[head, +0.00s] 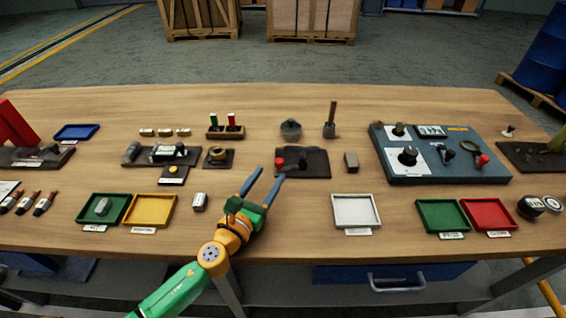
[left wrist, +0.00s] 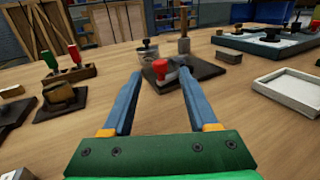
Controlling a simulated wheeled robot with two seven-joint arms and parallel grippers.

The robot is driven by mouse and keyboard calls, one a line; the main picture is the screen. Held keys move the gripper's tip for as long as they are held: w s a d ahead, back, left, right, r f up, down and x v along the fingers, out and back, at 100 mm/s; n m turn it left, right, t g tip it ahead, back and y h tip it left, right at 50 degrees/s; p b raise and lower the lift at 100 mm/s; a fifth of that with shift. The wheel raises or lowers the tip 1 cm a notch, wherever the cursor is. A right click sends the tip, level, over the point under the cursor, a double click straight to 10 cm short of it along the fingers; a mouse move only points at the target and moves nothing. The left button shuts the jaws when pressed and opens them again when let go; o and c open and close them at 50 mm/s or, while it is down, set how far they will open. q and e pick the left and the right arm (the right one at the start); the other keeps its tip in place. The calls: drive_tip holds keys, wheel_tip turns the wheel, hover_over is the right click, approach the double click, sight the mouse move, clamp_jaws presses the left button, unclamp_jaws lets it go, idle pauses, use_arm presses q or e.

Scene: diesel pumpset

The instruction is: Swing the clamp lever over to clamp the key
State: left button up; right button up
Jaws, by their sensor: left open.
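The clamp is a dark plate (head: 318,160) in the middle of the table. Its lever, with a red knob (head: 280,162), lies at the plate's left side; the knob also shows in the left wrist view (left wrist: 160,68). A dark upright part (head: 303,160) stands on the plate. I cannot make out the key for certain. My left gripper (head: 269,173) is open and empty, just in front of the knob. In the left wrist view the knob shows between the fingertips (left wrist: 160,76), apparently beyond them. My right gripper is not in view.
A grey block (head: 351,162) stands right of the plate. Behind are a round dark fixture (head: 291,129) and a wooden-handled tool (head: 331,120). A white tray (head: 356,210) lies front right.

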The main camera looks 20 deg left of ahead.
sight(277, 164)
use_arm(q)
drive_tip(key=w, duration=0.4)
drive_tip(key=w+d, duration=0.1)
drive_tip(key=w, duration=0.2)
drive_tip(key=shift+w, duration=0.1)
drive_tip(key=shift+c, duration=0.2)
clamp_jaws()
idle(0.9)
